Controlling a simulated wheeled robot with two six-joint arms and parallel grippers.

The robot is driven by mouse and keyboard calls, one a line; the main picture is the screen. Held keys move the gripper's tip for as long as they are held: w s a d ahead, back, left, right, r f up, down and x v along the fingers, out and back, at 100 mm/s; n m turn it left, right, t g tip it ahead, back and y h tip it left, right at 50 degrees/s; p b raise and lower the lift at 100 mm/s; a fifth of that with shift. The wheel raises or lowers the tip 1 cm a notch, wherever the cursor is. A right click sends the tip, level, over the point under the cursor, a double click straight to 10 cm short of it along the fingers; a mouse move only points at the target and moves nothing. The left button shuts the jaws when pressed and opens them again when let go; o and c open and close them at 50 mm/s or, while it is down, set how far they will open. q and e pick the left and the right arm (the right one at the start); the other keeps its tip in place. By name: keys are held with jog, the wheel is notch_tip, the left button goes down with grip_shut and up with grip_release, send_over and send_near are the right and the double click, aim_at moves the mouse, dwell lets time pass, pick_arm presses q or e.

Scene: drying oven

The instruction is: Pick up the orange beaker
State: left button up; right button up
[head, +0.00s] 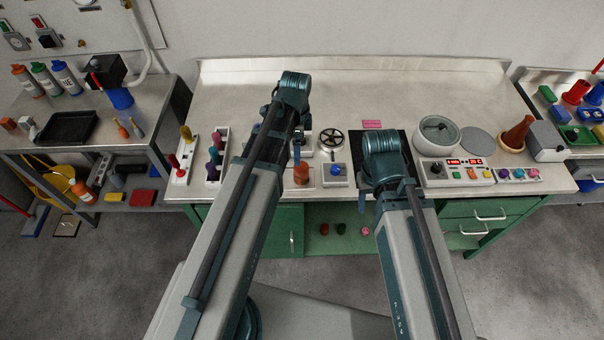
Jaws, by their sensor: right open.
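A small orange beaker (301,174) stands upright near the front edge of the workbench, between my two arms. My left arm reaches over the bench just left of it. The tip of my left gripper (297,150) shows just behind and above the beaker, mostly hidden by my arm; its jaws cannot be made out. My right gripper (362,198) is open and points down at the bench's front edge, right of the beaker and apart from it. It is partly hidden by my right arm.
A blue-knobbed box (336,174) stands right of the beaker, with a handwheel (331,138) behind. A round pot (437,136), a control panel (456,172) and a brown flask (517,134) are farther right. Racks (215,165) stand left. The bench's back is clear.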

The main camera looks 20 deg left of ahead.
aim_at(301, 167)
pick_arm(q)
notch_tip(301, 167, down, 7)
jog(key=b, duration=0.6)
jog(key=shift+f, duration=0.15)
jog(key=shift+d, duration=0.1)
jog(key=f+b, duration=0.1)
jog(key=b, duration=0.1)
jog(key=f+b, duration=0.1)
jog(key=f, duration=0.1)
jog(key=d+f+b, duration=0.1)
jog(key=f+b, duration=0.1)
jog(key=shift+w+f+b, duration=0.1)
jog(key=shift+w+b, duration=0.2)
jog(key=c, duration=1.4)
jog(key=shift+c, duration=0.2)
jog(key=shift+r, duration=0.2)
